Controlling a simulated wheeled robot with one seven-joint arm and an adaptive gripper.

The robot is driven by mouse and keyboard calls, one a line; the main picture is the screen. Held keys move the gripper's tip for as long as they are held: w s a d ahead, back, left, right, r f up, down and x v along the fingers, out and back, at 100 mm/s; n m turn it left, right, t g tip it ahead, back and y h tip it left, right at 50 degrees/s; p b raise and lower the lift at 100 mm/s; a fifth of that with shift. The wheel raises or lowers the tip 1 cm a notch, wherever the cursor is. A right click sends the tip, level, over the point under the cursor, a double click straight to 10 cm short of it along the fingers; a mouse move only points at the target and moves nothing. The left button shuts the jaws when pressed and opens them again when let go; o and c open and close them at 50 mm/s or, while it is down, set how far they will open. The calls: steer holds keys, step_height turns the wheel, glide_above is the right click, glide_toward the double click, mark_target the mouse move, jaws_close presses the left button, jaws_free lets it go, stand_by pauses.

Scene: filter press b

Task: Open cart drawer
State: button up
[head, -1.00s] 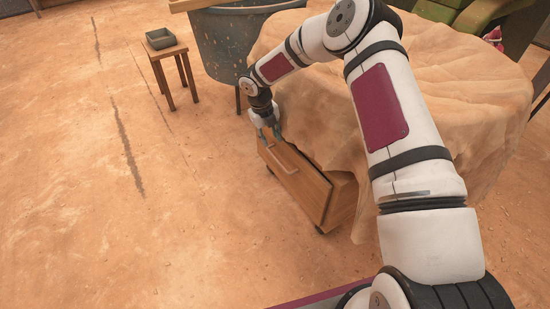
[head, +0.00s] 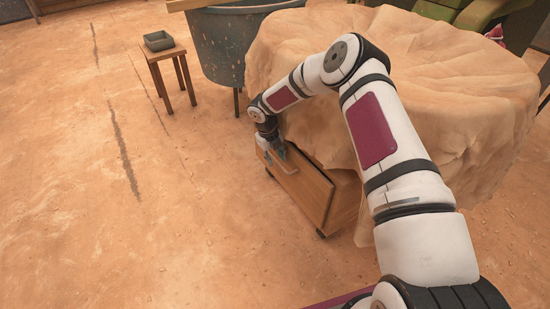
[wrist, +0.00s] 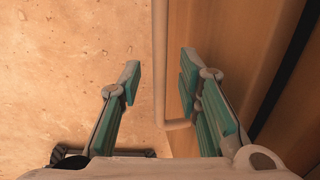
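The cart's wooden drawer front (head: 300,190) shows in the head view, low beside the cloth-covered table. It looks closed or nearly so; I cannot tell exactly. Its pale bar handle (wrist: 160,50) runs up the middle of the wrist view and bends in to the wood at its lower end. My gripper (wrist: 158,78) is open, with teal-padded fingers on either side of the bar. The right finger is on the drawer-front side, and gaps show between fingers and bar. In the head view my gripper (head: 275,150) is at the drawer's upper edge, hiding part of the handle.
A draped cloth (head: 400,60) covers a large shape above and behind the cart. A grey tub (head: 222,45) stands behind. A small stool (head: 166,54) carries a grey tray (head: 158,40). The floor left of and in front of the drawer is clear.

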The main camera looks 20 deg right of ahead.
jaws_close()
steer(key=shift+a, duration=0.1)
steer(key=s+a, duration=0.4)
steer(key=a, duration=0.9)
steer(key=s+a+p, duration=0.1)
steer(key=s+a, duration=0.3)
steer(key=a, duration=0.9)
steer(key=shift+s+a, duration=0.35)
steer(key=shift+s, duration=0.05)
jaws_free()
step_height(320, 180, up, 12)
steer(key=a, duration=0.2)
steer(key=shift+s, duration=0.35)
